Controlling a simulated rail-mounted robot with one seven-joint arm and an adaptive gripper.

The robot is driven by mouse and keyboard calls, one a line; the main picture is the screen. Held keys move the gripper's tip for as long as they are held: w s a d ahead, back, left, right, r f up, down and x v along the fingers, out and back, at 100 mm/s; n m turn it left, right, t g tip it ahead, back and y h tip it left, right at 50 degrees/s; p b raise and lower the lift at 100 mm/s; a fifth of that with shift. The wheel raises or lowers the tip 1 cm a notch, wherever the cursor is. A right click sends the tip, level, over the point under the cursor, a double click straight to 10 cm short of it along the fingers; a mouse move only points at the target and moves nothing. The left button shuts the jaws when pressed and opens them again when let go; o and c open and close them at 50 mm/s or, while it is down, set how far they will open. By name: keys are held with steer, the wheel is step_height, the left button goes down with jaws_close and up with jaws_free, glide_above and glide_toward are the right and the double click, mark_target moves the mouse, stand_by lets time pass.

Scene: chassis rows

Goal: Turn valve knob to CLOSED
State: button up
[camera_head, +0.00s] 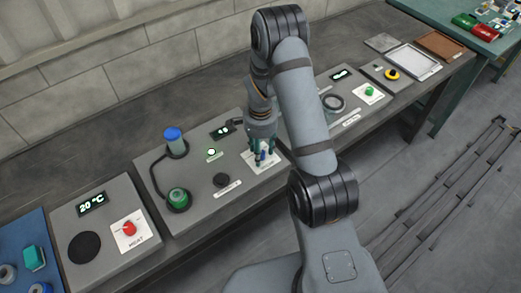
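My gripper (264,157) points down over a white label plate (252,167) on the middle grey panel. Its fingers are around or just above a small blue part at the plate's middle, which may be the valve knob. The fingers hide most of this part, so its setting cannot be read. I cannot tell whether the fingers touch it, or whether they are open or shut.
The middle panel (150,160) also carries a blue-capped cylinder (173,138), a green-topped round part (178,199) and a black knob (221,180). A red knob (129,228) is on the left panel. A green knob (370,91) and trays (412,58) stand right.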

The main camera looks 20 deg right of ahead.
steer(key=shift+c, duration=1.3)
jaws_close()
